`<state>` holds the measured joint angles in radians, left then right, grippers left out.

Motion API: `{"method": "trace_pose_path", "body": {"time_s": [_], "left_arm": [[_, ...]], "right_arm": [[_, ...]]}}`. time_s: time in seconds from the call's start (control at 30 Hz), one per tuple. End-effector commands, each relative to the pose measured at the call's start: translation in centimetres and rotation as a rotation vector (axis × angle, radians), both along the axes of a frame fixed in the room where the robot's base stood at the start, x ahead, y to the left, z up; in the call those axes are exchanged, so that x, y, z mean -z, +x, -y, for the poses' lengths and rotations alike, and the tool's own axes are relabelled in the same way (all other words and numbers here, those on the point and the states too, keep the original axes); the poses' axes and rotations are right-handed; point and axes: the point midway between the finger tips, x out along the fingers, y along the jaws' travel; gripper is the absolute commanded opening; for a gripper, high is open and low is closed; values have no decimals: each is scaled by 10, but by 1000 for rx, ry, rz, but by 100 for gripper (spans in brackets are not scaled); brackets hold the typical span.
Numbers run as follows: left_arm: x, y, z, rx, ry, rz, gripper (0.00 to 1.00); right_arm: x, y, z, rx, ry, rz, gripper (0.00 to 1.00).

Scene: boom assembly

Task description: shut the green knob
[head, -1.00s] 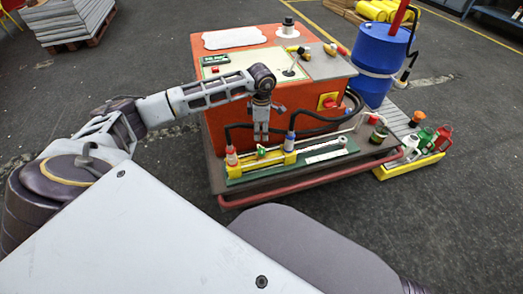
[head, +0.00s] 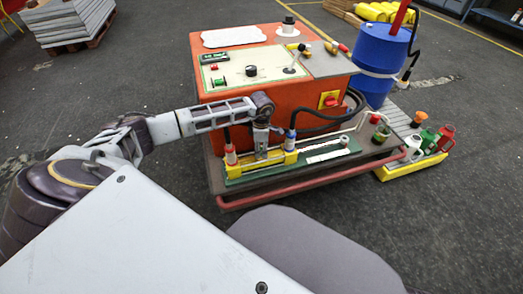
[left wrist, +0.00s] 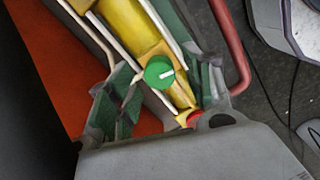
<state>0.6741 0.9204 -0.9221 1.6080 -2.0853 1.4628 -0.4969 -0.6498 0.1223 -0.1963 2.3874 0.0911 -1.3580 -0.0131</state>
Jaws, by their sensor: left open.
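The green knob (left wrist: 158,70) is round with a short white mark, and sits on a yellow cylinder (left wrist: 122,22) in the left wrist view. The mark points roughly rightward there, at a slant to the cylinder. My left gripper (left wrist: 156,88) is open, with one finger on each side of the knob in that picture. I cannot tell whether the fingers touch it. In the head view the left gripper (head: 262,150) points down at the yellow cylinder assembly (head: 285,160) and hides the knob. My right gripper is in no view.
The orange cabinet (head: 290,110) stands close behind my gripper. Black hoses (head: 318,127) loop beside it. A red rail (head: 310,184) runs along the cart's front. Bottles in a yellow tray (head: 412,168) and a blue drum (head: 380,55) stand to the right.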

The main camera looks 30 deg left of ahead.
Motion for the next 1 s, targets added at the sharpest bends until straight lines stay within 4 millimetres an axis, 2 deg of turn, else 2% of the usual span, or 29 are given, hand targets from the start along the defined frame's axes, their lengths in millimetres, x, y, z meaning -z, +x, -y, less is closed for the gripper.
{"method": "trace_pose_path", "body": {"time_s": [0.1, 0.43, 0.8, 1.0], "left_arm": [[5, 0, 0, 1, 0, 0, 51], [6, 0, 0, 1, 1, 1, 51], [6, 0, 0, 1, 1, 1, 5], [6, 0, 0, 8, 1, 1, 4]], "right_arm": [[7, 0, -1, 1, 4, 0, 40], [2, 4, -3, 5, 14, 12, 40], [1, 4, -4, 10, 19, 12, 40], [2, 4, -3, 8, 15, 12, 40]]}}
